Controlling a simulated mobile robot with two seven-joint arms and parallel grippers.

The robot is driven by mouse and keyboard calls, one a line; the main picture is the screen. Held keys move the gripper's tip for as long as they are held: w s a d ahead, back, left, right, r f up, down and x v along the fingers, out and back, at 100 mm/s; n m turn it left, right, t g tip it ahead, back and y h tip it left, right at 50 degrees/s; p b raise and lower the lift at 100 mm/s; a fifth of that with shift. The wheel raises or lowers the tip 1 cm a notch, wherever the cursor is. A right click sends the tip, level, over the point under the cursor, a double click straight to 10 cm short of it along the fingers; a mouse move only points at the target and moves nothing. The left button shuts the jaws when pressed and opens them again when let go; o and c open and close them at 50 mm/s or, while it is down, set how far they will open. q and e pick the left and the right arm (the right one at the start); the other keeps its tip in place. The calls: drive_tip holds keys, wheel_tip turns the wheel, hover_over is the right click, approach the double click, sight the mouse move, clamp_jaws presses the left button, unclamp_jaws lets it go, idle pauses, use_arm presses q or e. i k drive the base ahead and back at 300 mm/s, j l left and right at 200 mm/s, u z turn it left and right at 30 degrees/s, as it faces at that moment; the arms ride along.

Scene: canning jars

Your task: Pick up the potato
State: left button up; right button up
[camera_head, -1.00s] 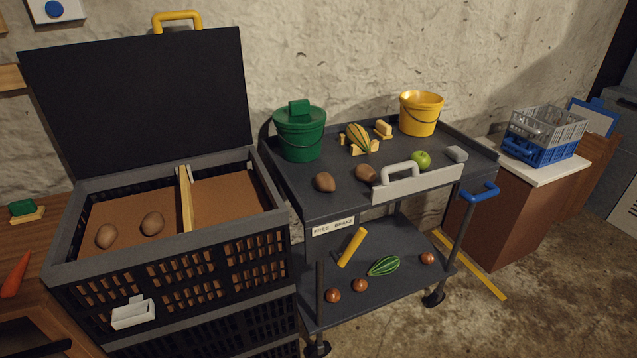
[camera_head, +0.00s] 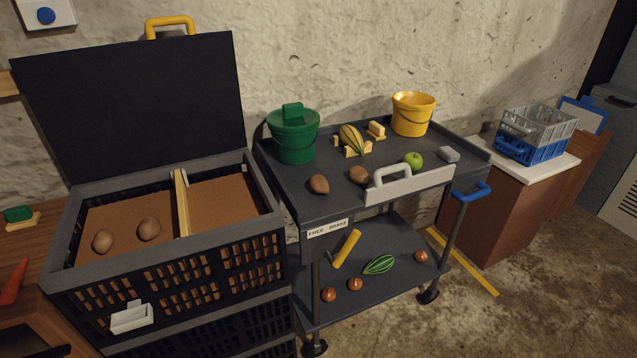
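Two brown potatoes sit on the cart's top at its front edge: one potato (camera_head: 319,184) to the left, another (camera_head: 359,175) just left of the white handle. Two more potato-like items lie in the left compartment of the open black crate: one (camera_head: 103,241) at the left, one (camera_head: 149,229) nearer the divider. All lie apart from each other. Neither of my grippers shows in the head view.
The grey cart (camera_head: 290,190) also carries a green lidded bucket (camera_head: 294,138), a yellow bucket (camera_head: 412,115), a striped gourd (camera_head: 351,138) and a green apple (camera_head: 413,159). The crate's right compartment (camera_head: 222,203) is empty. A raised lid (camera_head: 130,110) stands behind it.

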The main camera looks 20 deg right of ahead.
sight(317, 184)
drive_tip(key=i+l+u, duration=0.1)
drive_tip(key=l, duration=0.25)
drive_tip(key=i+l+u, duration=0.1)
drive_tip(key=l, duration=0.2)
drive_tip(key=i+l+u, duration=0.1)
drive_tip(key=l, duration=0.25)
drive_tip(key=i+l, duration=0.1)
drive_tip(key=l, duration=0.25)
drive_tip(key=i+u, duration=0.05)
